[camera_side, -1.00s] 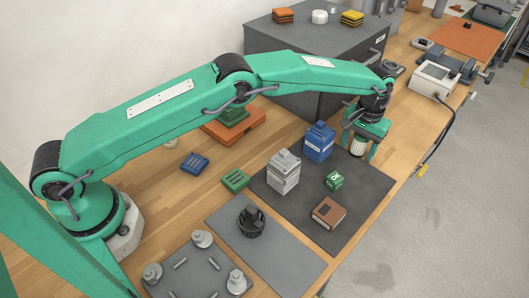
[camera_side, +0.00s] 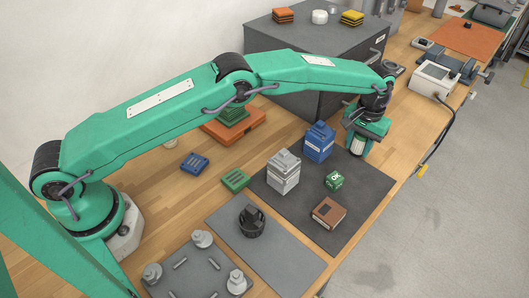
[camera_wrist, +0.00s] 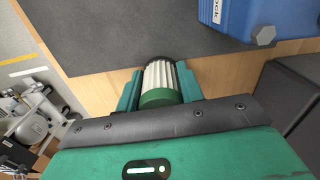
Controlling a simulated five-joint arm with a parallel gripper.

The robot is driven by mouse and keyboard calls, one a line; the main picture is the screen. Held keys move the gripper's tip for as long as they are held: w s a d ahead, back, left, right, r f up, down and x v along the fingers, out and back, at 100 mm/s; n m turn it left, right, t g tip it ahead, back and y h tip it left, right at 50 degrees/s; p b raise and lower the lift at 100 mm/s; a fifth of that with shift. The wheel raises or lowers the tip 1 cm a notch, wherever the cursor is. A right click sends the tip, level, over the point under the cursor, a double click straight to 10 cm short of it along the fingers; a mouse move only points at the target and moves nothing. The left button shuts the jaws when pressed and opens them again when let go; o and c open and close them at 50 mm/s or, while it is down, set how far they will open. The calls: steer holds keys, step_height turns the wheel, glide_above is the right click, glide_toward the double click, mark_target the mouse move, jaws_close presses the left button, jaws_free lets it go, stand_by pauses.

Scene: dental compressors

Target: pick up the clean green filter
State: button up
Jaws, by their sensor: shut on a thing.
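The filter (camera_wrist: 162,78) is a white pleated cylinder with a green band at the near end and a dark cap at the far end. My gripper (camera_wrist: 159,88) is shut on it, one green jaw touching each side. In the side view my gripper (camera_side: 359,146) points down at the far corner of the dark mat (camera_side: 362,188). A pale part of the filter (camera_side: 357,147) shows between the jaws there; the rest is hidden. I cannot tell whether it touches the surface.
A blue box-shaped unit (camera_side: 319,141) stands close left of my gripper. A dark cabinet (camera_side: 320,60) stands behind. Bare wood (camera_side: 400,125) lies to the right.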

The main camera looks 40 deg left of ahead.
steer(key=shift+r, duration=0.7)
step_height(320, 180, up, 3)
steer(key=shift+d+f, duration=0.1)
steer(key=shift+f, duration=0.05)
steer(key=s+d+r, duration=0.6)
steer(key=s, duration=0.3)
steer(key=shift+s+d+r, duration=0.25)
steer(key=shift+d+r, duration=0.05)
